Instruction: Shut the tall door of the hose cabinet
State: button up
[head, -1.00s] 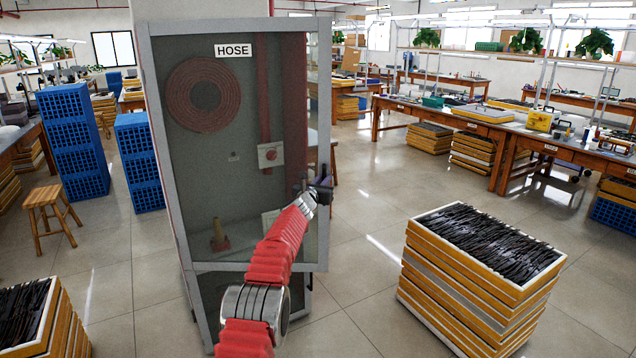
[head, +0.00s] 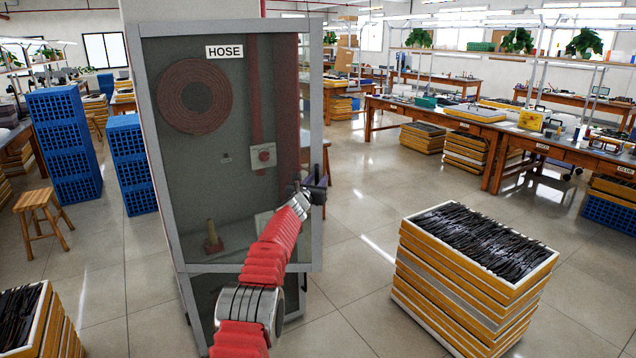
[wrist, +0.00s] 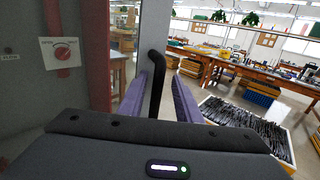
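The hose cabinet (head: 206,296) stands at centre-left in the head view, with a HOSE label and a red hose reel behind glass. Its tall grey-framed glass door (head: 315,110) has its free edge on the right, which seems to stand out from the cabinet body, so it looks ajar. My gripper (head: 314,188) is at that right edge. In the wrist view, the black bar handle (wrist: 156,80) runs upright between the two purple fingers of my gripper (wrist: 163,92). The fingers look apart, with a gap beside the handle; firm contact is not visible.
A stack of yellow trays with dark eyeglass frames (head: 470,270) stands on the floor at right. Blue crates (head: 65,145) and a wooden stool (head: 42,215) are at left. Another tray stack (head: 45,320) is at the near left. Floor between cabinet and right stack is clear.

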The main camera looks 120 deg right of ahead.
jog(key=shift+w+a, duration=0.15)
jog(key=shift+w, duration=0.05)
jog(key=shift+v, duration=2.45)
jog(key=v, duration=0.8)
jog(key=shift+w, duration=0.2)
jog(key=shift+a, duration=0.1)
